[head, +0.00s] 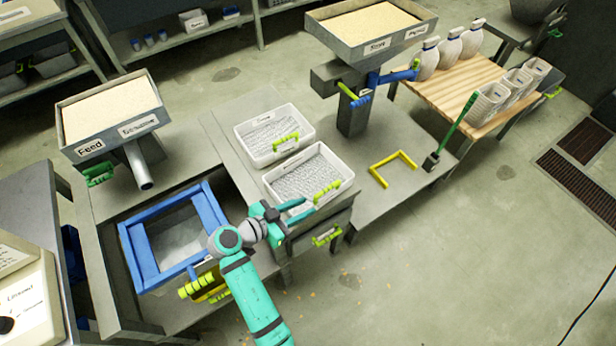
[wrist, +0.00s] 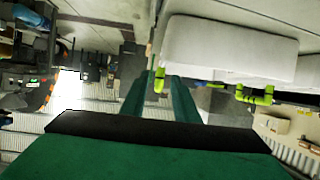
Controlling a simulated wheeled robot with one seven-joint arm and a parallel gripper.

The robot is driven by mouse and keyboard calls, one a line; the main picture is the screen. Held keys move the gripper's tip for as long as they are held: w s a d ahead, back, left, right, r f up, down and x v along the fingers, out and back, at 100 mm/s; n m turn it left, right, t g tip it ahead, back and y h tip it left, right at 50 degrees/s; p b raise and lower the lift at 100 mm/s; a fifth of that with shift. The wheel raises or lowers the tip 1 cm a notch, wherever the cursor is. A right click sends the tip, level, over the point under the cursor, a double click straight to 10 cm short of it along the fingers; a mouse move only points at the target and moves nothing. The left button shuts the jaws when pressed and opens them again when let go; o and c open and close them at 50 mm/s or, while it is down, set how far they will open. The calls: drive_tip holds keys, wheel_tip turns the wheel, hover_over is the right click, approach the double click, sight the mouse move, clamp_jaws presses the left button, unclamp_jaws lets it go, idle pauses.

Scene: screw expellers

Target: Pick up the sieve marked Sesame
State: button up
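Two white rectangular sieves with mesh floors and yellow-green handles sit side by side on a grey bench, a rear one (head: 243,143) and a front one (head: 277,188). Small labels show on them, but I cannot read which says Sesame. My gripper (head: 303,209) is just in front of the front sieve, at its near left side, with its fingers pointing right. The fingers are apart with nothing between them. In the wrist view my gripper (wrist: 158,88) also shows parted fingers, with a white sieve-like body (wrist: 230,48) and its yellow-green handle (wrist: 255,95) to the upper right.
A blue-framed tray (head: 138,250) lies left of my arm. A hopper marked Feed (head: 108,110) stands behind it. Another filled hopper (head: 368,24) stands at the back. A yellow bracket (head: 380,178) and green-handled brush (head: 455,128) are on the right bench. Floor at the lower right is clear.

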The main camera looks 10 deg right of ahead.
sight(326, 203)
drive_tip(key=shift+w+d, duration=0.2)
drive_tip(key=shift+w, duration=0.05)
drive_tip(key=x, duration=0.3)
drive_tip(key=shift+w+d+f, duration=0.15)
drive_tip(key=shift+d+f, duration=0.05)
drive_tip(key=shift+f+x, duration=0.2)
drive_tip(key=shift+x, duration=3.2)
drive_tip(key=shift+a, duration=0.1)
clamp_jaws()
